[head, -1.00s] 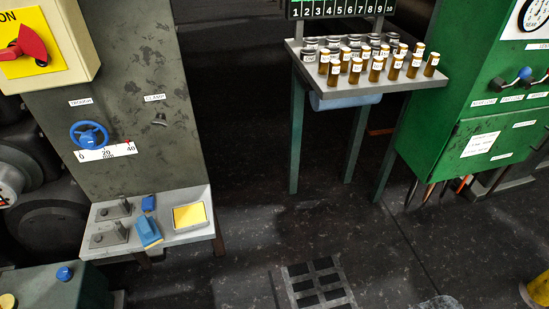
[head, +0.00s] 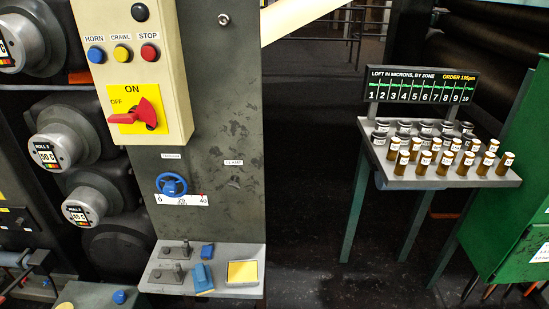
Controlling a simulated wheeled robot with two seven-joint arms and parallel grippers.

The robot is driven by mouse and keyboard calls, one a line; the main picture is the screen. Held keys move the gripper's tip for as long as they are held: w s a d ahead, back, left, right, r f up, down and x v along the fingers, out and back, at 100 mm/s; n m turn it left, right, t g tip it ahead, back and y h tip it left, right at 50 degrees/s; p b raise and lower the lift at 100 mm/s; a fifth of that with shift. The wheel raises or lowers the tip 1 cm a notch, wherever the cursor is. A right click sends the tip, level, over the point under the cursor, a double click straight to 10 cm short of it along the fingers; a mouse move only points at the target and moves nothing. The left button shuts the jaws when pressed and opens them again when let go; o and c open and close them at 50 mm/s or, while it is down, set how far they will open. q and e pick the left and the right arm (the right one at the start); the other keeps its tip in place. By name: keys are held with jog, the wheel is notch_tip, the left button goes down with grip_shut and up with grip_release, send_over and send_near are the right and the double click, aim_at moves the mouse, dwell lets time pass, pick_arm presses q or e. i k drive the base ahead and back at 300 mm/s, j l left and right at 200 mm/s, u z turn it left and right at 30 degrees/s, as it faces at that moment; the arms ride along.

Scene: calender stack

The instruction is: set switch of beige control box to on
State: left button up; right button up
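The beige control box (head: 172,73) is fixed to the grey machine column, left of centre in the head view. Its red rotary switch (head: 142,114) sits on a yellow plate (head: 117,97) low on the box. The plate reads ON at the top and OFF at the left. The red handle extends to the left, just below the OFF mark. Above the plate are a blue HORN button (head: 96,55), a yellow CRAWL button (head: 122,53) and a red STOP button (head: 149,51). A black knob (head: 140,12) is above them. Neither gripper is in view.
Below the box are a blue handwheel (head: 171,185) and a small grey shelf (head: 225,289) with a blue tool and yellow pad. Roll ends (head: 63,147) stand at left. A table (head: 448,181) of small jars stands at right beside a green cabinet (head: 515,215). Dark floor lies between.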

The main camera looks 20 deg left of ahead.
aim_at(145, 111)
jog(key=u, duration=1.25)
jog(key=k+j+z, duration=0.25)
jog(key=i, duration=0.05)
